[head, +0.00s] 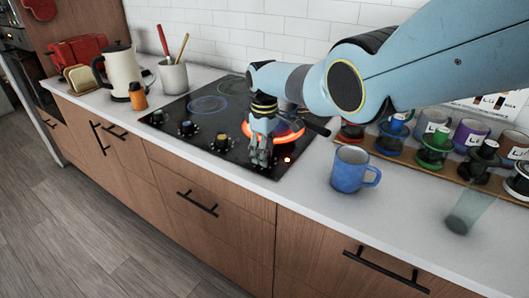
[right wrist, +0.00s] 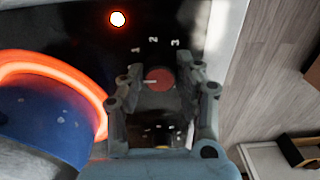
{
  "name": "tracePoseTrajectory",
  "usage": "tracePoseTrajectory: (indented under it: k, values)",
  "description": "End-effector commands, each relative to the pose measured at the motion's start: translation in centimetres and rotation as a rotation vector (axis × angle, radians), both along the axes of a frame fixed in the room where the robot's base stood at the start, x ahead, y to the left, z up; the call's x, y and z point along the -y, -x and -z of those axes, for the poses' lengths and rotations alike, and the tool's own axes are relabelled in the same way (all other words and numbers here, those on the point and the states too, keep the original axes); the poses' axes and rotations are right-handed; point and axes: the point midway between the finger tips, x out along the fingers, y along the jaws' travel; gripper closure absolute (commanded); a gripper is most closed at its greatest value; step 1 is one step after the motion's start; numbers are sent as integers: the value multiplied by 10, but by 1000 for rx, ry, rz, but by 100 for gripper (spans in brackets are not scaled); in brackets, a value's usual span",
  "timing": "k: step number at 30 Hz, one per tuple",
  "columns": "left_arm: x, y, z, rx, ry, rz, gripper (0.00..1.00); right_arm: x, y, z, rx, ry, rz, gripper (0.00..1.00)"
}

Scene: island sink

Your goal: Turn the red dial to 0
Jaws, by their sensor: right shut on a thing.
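The red dial (right wrist: 158,79) is on the black cooktop (head: 175,112), between the two fingers of my right gripper (right wrist: 163,77) in the right wrist view. The fingers are shut on it from both sides. Its white mark points left in that view; the printed 1, 2 and 3 show above the dial, and a 0 cannot be made out. In the head view my right gripper (head: 260,153) reaches down to the cooktop's front edge and hides the dial. The burner beside it (head: 287,131) glows orange-red, and a small light (head: 287,160) is lit. My left gripper is out of view.
Blue (head: 186,128), yellow (head: 221,141) and green (head: 157,117) dials stand in the same row. A kettle (head: 120,68) and utensil crock (head: 173,77) stand at left.

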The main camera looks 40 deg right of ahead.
Motion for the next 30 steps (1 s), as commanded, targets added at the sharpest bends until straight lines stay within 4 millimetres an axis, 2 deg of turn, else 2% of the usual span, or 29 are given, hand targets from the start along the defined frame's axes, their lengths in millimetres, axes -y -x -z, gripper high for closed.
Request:
tracePoseTrajectory:
  k: [11, 12, 16, 25, 30]
  values:
    - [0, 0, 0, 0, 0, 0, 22, 0, -2, -1, 4, 0, -3, 99]
    - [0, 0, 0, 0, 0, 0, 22, 0, -2, -1, 4, 0, -3, 61]
    - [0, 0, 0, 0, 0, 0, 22, 0, -1, -1, 3, 1, -3, 44]
    - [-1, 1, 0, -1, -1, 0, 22, 0, -1, -1, 1, 1, -2, 44]
    - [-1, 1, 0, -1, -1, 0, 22, 0, -1, -11, 4, 1, -2, 44]
